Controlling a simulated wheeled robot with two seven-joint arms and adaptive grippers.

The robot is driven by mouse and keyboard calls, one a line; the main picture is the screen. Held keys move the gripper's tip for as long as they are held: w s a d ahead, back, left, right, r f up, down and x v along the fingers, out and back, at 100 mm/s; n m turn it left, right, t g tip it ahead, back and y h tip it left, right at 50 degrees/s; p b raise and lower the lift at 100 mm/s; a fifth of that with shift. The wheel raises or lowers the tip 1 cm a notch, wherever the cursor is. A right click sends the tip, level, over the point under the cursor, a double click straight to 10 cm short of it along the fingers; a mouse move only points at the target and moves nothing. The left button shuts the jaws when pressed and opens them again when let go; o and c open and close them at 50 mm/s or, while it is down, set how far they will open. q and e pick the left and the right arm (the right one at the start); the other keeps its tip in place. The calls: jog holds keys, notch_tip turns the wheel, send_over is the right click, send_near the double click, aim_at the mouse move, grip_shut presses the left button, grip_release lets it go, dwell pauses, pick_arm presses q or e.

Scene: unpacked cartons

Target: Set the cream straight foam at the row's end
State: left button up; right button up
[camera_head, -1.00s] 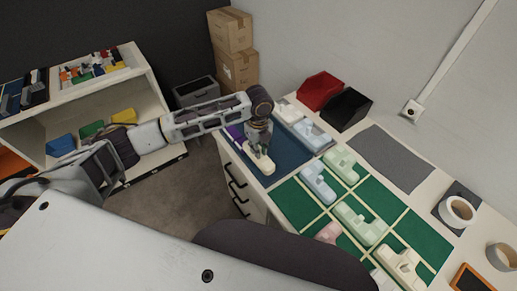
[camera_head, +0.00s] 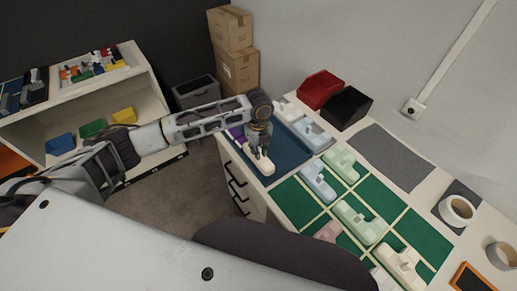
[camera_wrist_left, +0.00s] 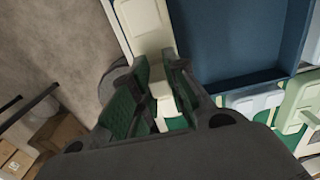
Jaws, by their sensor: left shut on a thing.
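The cream straight foam (camera_head: 264,166) is at the front edge of the blue tray area on the table. My left gripper (camera_head: 262,153) comes down on it from above and is shut on it. In the left wrist view the green-padded fingers (camera_wrist_left: 160,101) stand on either side of the cream foam (camera_wrist_left: 158,76). I cannot tell whether the foam touches the surface below. The green grid (camera_head: 296,203) to the right holds several pastel foam pieces, among them a light blue one (camera_head: 318,181) and a green one (camera_head: 341,164). My right gripper is not in view.
Other foam pieces, white (camera_head: 287,110) and blue (camera_head: 312,134), lie at the blue tray's far side. A red bin (camera_head: 320,90) and a black bin (camera_head: 347,108) stand behind.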

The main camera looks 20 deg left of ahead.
pick_arm(q)
jog(key=shift+f, duration=2.2)
jog(key=o, duration=0.9)
jog(key=shift+r, duration=6.05)
jog(key=shift+d+f, duration=0.1)
